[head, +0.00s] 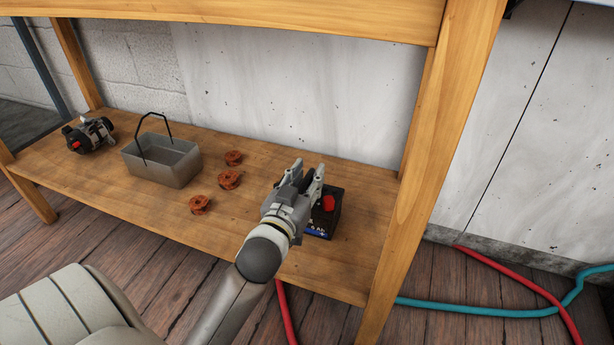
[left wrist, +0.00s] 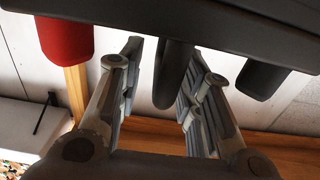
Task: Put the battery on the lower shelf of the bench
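The black battery (head: 325,218) with a red terminal cap stands at the right end of the bench's wooden lower shelf (head: 262,182), partly hidden by my left gripper (head: 308,174). In the left wrist view the battery's dark body (left wrist: 215,22) fills the top, with a red cap at left and a black cap at right. Its dark handle (left wrist: 174,80) hangs between the fingers of my left gripper (left wrist: 163,65). The fingers are apart, with a clear gap on the handle's left side. My right gripper is not in view.
Several copper-coloured coils (head: 228,180) lie mid-shelf. A grey bin (head: 163,163) with a raised handle and an alternator (head: 90,136) are farther left. A bench leg (head: 420,190) rises right of the battery. Red (head: 530,285) and teal (head: 480,310) hoses lie on the floor.

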